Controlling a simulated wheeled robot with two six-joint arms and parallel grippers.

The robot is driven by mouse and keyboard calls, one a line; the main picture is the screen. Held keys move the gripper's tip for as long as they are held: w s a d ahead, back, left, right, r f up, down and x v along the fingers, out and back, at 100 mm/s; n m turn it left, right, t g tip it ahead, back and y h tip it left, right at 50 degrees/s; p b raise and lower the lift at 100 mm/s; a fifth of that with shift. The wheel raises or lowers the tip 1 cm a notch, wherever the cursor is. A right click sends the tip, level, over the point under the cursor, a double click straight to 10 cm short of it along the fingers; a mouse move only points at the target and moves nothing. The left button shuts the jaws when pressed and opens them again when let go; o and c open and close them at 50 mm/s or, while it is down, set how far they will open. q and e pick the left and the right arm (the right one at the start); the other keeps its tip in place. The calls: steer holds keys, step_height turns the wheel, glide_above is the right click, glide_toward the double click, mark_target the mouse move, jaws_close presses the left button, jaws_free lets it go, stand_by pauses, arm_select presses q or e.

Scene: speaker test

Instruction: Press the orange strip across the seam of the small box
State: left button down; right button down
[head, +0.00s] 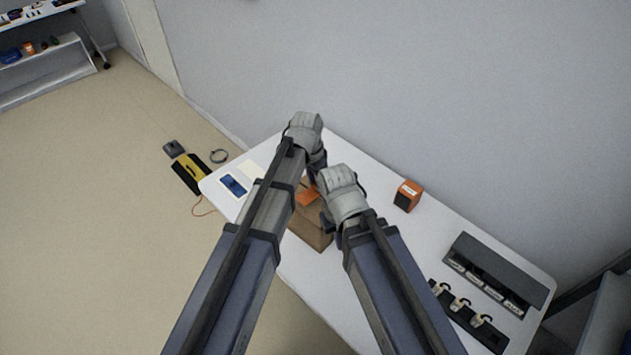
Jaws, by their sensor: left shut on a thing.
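The small brown box (312,232) sits on the white table, partly covered by my two arms. The orange strip (307,197) shows over the box's top, between my two grippers. I cannot tell whether it lies flat against the box, and the seam is not clear. My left gripper (312,178) is at the far end of the strip and is shut on it; its fingertips are mostly hidden. My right gripper (326,219) is low beside the box's right side, largely hidden by its own wrist, so its opening is not clear.
An orange-and-black box (407,195) stands right of my arms on the table (395,245). A dark rack (495,273) and a black holder with several small pieces (466,316) are at the right end. A blue card (233,186) lies at the left end.

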arm_select(q)
steer(key=shift+f+b, duration=1.55)
steer(key=shift+f, duration=0.1)
steer(key=shift+r, duration=0.1)
steer(key=c, duration=0.5)
jaws_free()
steer(key=shift+r, duration=0.1)
step_height(320, 180, up, 8)
steer(key=p, duration=0.8)
